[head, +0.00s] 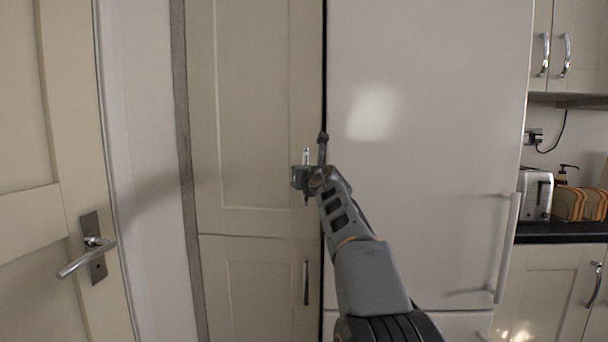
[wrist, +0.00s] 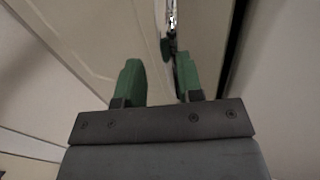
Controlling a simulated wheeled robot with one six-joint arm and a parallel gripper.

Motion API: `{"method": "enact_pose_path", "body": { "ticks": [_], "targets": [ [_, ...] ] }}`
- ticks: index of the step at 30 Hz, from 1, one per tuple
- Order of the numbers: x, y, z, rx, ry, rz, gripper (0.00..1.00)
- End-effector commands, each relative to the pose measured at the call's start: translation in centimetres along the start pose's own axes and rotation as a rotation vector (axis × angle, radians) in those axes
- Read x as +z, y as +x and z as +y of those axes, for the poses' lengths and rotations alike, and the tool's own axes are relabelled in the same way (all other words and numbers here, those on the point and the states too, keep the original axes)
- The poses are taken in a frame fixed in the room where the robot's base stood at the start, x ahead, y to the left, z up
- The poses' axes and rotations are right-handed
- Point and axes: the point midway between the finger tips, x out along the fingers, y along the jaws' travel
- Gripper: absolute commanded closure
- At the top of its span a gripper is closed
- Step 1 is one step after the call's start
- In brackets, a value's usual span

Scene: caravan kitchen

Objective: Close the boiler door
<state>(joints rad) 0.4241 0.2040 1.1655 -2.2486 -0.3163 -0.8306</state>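The tall cream panelled door (head: 250,110) in the middle of the head view appears to be the boiler door. It looks flush or nearly flush with its frame; I cannot tell whether it is fully shut. A metal handle (head: 306,154) shows at its right edge, partly hidden by my gripper (head: 312,172). In the wrist view my gripper (wrist: 159,78) has its two green fingers apart with nothing between them. The door face (wrist: 100,35) lies ahead of the fingers, and a handle (wrist: 166,46) shows just beyond the gap. I see no clear contact.
A lower cupboard door (head: 255,290) with its own handle is below. A tall white fridge (head: 430,130) stands close on the right, past a dark gap. A cream room door (head: 50,150) with a lever handle is at left. A toaster (head: 537,194) sits on the dark counter.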

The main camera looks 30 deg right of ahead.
Motion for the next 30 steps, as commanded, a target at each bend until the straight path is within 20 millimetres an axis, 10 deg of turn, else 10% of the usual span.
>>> {"method": "enact_pose_path", "body": {
  "ticks": [30],
  "targets": [
    [0.1,-13.4,-0.2,-0.003,0.001,-0.001,0.69]
  ]
}}
